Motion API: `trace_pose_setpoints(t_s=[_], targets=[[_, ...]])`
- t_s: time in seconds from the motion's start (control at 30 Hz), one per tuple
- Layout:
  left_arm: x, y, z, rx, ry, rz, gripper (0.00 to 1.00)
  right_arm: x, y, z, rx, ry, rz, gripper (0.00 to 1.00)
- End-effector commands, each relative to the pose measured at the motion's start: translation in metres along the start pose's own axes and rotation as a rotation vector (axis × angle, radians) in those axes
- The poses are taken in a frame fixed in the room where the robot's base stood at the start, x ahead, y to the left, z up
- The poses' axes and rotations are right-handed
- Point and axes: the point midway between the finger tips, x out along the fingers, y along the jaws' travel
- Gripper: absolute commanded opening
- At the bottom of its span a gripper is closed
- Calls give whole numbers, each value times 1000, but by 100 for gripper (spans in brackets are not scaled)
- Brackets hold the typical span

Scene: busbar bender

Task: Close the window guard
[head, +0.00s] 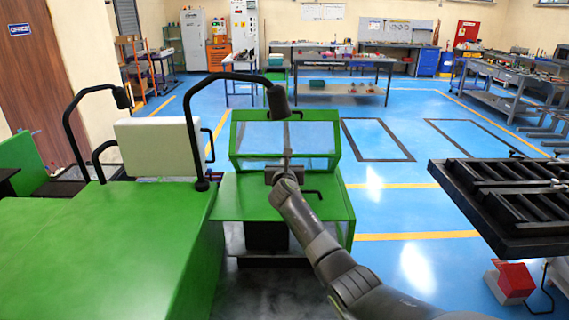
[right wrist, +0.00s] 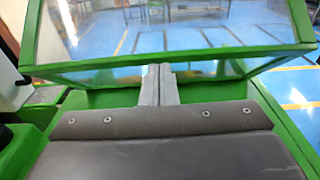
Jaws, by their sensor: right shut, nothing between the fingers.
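The window guard (head: 255,138) is a clear pane in a green frame on the green bender in the head view. It stands tilted. In the right wrist view the guard (right wrist: 180,38) fills the upper part, and its lower frame edge runs across just beyond my fingertips. My right gripper (head: 286,158) is in front of the guard, above the green bed. Its two grey fingers (right wrist: 158,82) are together and empty, at the guard's lower edge. I cannot tell whether they touch it. My left gripper is not in view.
A small black handle (head: 313,193) is on the green bed. A large green cabinet (head: 110,245) stands at left, and a black slatted table (head: 510,195) at right. Blue floor between is clear.

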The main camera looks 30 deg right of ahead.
Motion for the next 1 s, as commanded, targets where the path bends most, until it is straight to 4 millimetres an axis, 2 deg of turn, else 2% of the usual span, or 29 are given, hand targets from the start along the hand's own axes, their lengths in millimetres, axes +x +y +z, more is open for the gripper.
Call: trace_pose_setpoints(t_s=[0.23,0.33,0.47,0.6,0.8,1.0], targets=[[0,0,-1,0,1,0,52,0,0,1,0,0,0,0],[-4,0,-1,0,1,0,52,4,0,8,0,-1,-1,0],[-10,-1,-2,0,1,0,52,17,0,25,-1,-3,-2,0],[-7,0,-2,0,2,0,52,32,0,37,-1,-3,-1,0],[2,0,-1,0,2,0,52,49,0,47,0,-2,-1,0],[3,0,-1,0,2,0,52,53,0,52,0,0,-1,0]])
